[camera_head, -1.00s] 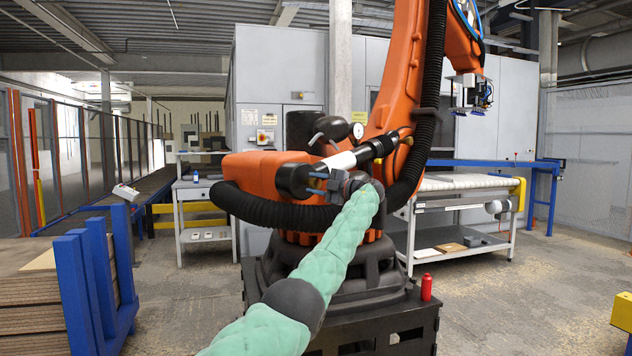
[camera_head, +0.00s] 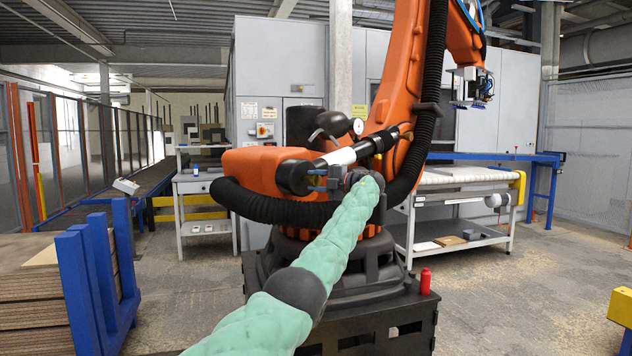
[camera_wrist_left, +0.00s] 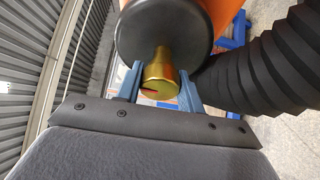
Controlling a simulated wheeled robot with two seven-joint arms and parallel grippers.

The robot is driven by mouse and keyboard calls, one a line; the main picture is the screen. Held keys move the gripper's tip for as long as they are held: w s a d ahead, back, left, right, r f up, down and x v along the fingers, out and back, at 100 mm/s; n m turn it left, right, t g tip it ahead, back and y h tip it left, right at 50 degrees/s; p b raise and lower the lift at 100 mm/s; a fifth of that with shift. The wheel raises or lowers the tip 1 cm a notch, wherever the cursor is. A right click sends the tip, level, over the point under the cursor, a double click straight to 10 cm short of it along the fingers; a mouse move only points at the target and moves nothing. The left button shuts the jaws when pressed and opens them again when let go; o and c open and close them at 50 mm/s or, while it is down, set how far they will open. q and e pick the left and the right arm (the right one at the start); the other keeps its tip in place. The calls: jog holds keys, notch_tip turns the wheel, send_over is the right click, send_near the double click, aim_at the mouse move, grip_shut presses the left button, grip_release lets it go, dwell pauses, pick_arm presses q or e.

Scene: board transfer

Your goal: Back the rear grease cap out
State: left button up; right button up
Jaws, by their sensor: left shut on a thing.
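A small dark and red mark shows on the cap. My left gripper (camera_wrist_left: 160,86) has its two blue-grey fingers on either side of the cap, shut on it. In the head view, my left gripper (camera_head: 320,180) is at the black end of the cylinder (camera_head: 293,178) on the orange robot arm. The cap is too small or hidden to make out there. My right gripper is in neither view.
A thick black corrugated hose (camera_wrist_left: 265,65) runs close to the right of my gripper. The orange robot (camera_head: 388,75) stands on a dark pedestal (camera_head: 385,325) with a red bottle (camera_head: 425,281). A blue rack (camera_head: 100,265) is at left. Floor is open around the pedestal.

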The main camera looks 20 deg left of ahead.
pick_arm(q)
jog(key=o, duration=1)
jog(key=d, duration=0.2)
jog(key=s+d, duration=0.1)
jog(key=d, duration=0.4)
jog(key=shift+s+d, duration=0.2)
jog(key=shift+d, duration=0.1)
